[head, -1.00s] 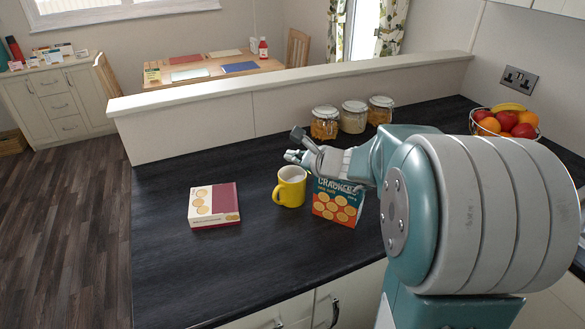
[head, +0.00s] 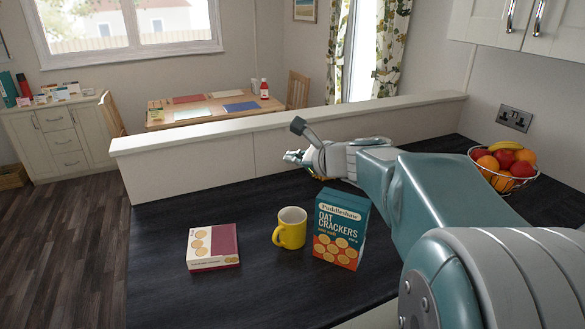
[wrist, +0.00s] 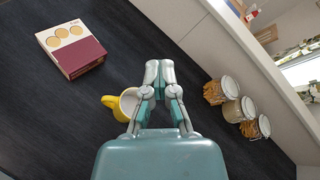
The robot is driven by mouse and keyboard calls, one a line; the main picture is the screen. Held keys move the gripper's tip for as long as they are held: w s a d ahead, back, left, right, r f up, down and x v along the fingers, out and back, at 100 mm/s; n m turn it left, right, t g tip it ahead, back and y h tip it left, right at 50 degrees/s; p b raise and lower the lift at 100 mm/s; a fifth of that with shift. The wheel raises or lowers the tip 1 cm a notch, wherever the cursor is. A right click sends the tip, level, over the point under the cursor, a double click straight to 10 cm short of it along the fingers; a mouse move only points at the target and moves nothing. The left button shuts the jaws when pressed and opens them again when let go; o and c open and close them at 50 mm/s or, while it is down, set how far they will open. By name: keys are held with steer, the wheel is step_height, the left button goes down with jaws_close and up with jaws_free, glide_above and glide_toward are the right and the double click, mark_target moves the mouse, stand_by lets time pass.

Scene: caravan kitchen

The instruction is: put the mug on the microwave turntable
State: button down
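The yellow mug (head: 290,230) stands upright on the dark counter, its handle to the left in the head view. In the wrist view the mug (wrist: 108,101) is partly hidden behind a finger. My gripper (head: 291,156) hangs above the counter, beyond and higher than the mug, pointing left. In the wrist view its fingertips (wrist: 160,68) lie side by side with nothing between them; it looks shut and empty. The microwave and its turntable are in neither view.
An oat crackers box (head: 340,230) stands right of the mug; a flat biscuit box (head: 213,247) lies left. Storage jars (wrist: 231,108) stand by the raised ledge (head: 290,122). A fruit bowl (head: 503,168) is at the back right. The counter's front left is clear.

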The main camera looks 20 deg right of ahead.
steer(key=shift+r, duration=0.65)
steer(key=shift+c, duration=1.4)
jaws_free()
